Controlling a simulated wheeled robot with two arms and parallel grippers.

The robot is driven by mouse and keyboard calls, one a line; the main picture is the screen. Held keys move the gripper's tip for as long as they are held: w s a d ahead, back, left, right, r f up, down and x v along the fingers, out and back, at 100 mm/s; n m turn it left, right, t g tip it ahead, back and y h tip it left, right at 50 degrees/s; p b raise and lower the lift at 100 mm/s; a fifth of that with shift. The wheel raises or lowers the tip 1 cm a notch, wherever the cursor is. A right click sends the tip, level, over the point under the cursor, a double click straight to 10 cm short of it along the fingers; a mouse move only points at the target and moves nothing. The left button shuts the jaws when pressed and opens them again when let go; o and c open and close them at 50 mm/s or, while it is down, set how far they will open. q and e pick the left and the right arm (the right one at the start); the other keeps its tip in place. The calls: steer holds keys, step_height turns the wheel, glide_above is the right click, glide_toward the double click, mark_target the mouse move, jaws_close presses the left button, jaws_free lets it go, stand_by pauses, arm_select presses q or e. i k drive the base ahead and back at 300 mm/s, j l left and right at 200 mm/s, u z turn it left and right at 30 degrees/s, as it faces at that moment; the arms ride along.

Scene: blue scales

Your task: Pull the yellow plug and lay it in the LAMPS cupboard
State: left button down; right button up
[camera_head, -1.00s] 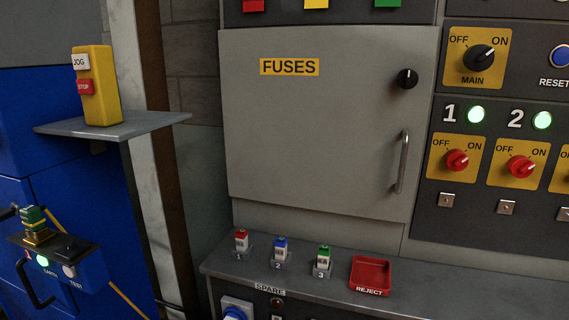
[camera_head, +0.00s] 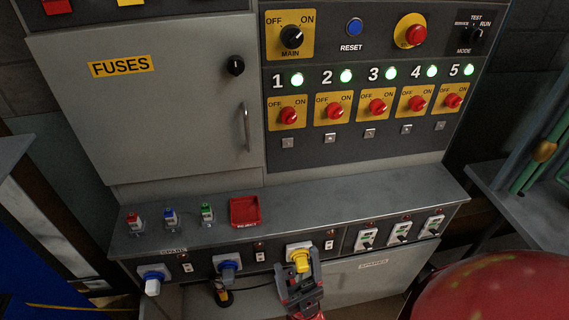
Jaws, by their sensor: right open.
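The yellow plug (camera_head: 301,262) sits in a white socket (camera_head: 299,247) on the front of the panel's ledge, below and right of the red tray. My right gripper (camera_head: 300,275) comes up from the bottom of the picture to the yellow plug. Its jaws are open, with the fingertips on either side of the plug or just in front of it; I cannot tell if they touch it. My left gripper is not in view. No cupboard marked LAMPS shows in this view.
A closed FUSES cupboard (camera_head: 150,110) stands at the upper left. A red REJECT tray (camera_head: 244,211) and several small fuses stand on the ledge (camera_head: 350,202). A SPARES cupboard (camera_head: 355,282) lies below right.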

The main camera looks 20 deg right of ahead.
mark_target(302, 265)
steer(key=z, duration=0.9)
